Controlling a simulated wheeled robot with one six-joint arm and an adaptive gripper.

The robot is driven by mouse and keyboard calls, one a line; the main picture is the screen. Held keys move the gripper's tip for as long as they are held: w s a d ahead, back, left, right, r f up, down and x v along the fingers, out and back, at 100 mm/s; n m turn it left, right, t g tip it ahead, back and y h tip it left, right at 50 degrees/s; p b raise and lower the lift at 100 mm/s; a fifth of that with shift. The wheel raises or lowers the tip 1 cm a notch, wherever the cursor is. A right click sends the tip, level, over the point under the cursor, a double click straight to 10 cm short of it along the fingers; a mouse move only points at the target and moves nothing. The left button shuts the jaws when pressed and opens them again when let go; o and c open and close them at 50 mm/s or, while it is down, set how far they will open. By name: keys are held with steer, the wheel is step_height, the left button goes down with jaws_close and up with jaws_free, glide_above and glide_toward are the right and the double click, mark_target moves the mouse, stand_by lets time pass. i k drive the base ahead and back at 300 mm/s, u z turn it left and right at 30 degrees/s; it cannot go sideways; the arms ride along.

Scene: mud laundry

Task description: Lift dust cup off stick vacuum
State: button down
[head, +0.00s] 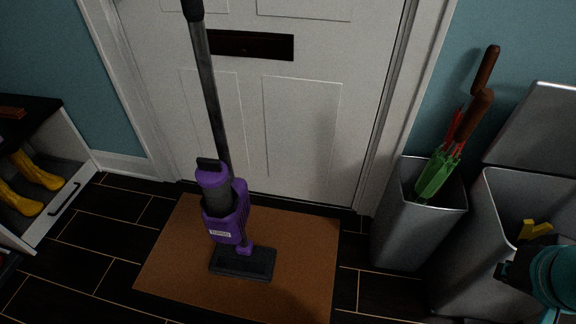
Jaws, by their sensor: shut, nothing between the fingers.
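A purple stick vacuum (240,222) stands upright on the brown doormat, its long dark tube (213,95) rising in front of the door. Its dust cup (218,198) is a dark grey cylinder on the front of the body, under a purple cap with a black handle (209,164). The cup sits in the body. The black floor head (244,263) rests flat on the mat. My gripper (508,270) is at the lower right, far from the vacuum, in front of a grey bin. It is shut and holds nothing; my arm partly hides it.
A grey holder (402,232) with umbrellas (440,172) stands right of the mat. A grey open bin (474,245) with a yellow item (535,230) stands farther right. A white shoe cabinet (62,172) with yellow boots (35,172) is at left. The doormat (300,280) around the vacuum is clear.

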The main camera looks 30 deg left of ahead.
mark_target(211, 175)
steer(key=u, duration=2.05)
steer(key=k, duration=0.5)
steer(key=z, duration=0.9)
steer(key=i, duration=0.75)
steer(key=u, duration=0.8)
